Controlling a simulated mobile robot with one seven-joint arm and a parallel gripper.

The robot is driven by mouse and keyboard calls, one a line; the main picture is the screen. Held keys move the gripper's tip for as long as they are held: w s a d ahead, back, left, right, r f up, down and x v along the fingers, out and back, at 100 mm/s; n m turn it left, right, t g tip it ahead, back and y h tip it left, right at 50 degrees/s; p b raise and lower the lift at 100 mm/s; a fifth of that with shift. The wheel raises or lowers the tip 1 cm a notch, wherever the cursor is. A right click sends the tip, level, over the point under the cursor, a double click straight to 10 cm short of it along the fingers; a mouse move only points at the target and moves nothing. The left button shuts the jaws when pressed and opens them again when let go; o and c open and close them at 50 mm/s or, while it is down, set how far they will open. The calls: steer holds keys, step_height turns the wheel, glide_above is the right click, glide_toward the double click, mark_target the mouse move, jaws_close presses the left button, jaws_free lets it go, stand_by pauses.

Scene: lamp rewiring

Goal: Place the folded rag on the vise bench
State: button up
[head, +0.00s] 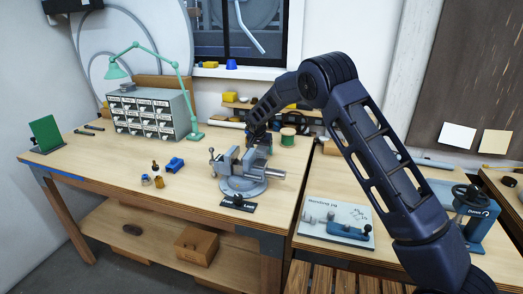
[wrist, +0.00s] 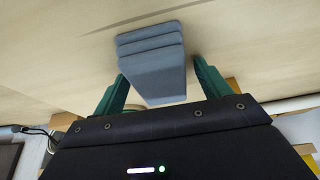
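The folded rag is a blue-grey stack of layers (wrist: 152,62) in the wrist view, close to the pale wooden bench top (wrist: 255,40). My gripper (wrist: 160,68) has a green finger on each side of it. The fingers are spread, and a narrow gap shows between the rag and the right finger. Whether the rag rests on the wood is hard to tell. In the head view my gripper (head: 259,142) is low over the bench (head: 120,165), just behind the grey vise (head: 240,172). The rag is mostly hidden there.
A green wire spool (head: 288,136) stands close right of my gripper. A parts cabinet (head: 150,115) and green lamp (head: 148,48) stand at the back left. The bench's front left is clear.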

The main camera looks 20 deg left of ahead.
steer(key=v, duration=1.2)
steer(key=shift+r, duration=0.15)
